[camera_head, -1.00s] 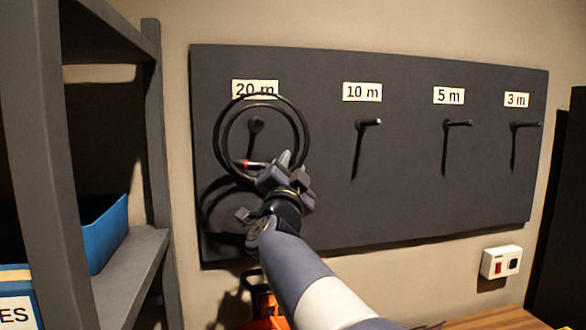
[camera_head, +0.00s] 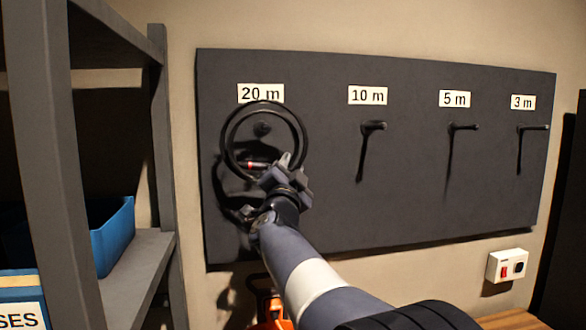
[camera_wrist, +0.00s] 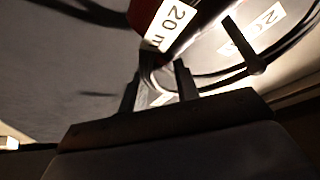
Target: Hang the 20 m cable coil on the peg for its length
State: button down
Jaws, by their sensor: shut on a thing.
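The 20 m cable coil (camera_head: 227,140) is a black ring with a red and white tag (camera_head: 256,165). It is held upright in front of the board. My gripper (camera_head: 284,166) is shut on its lower right part. The 20 m peg (camera_head: 262,129) shows inside the ring's opening, under the 20 m label (camera_head: 261,93). In the wrist view the coil (camera_wrist: 222,80) curves away from my fingers (camera_wrist: 158,82), and the peg (camera_wrist: 240,42) appears across its opening. How far the peg reaches through the ring is hard to tell.
The dark board (camera_head: 330,200) also bears empty pegs for 10 m (camera_head: 373,127), 5 m (camera_head: 462,127) and 3 m (camera_head: 533,128). A grey shelf (camera_head: 158,150) with a blue bin (camera_head: 113,235) stands close on the left. A white switch box (camera_head: 507,266) is at lower right.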

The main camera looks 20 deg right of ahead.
jog(key=shift+w+d+r, duration=0.1)
jog(key=shift+w+d, duration=0.1)
jog(key=shift+w, duration=0.5)
jog(key=shift+w+d+f, duration=0.15)
jog(key=shift+w+f, duration=0.4)
jog(key=shift+w, duration=0.2)
jog(key=shift+w+f+b, duration=0.1)
jog(key=shift+f+b, duration=0.25)
jog(key=c, duration=1.2)
grip_release()
jog(key=shift+c, duration=0.2)
jog(key=o, duration=0.3)
jog(key=shift+f, duration=0.15)
jog(key=o, duration=0.9)
jog(key=shift+o, duration=0.2)
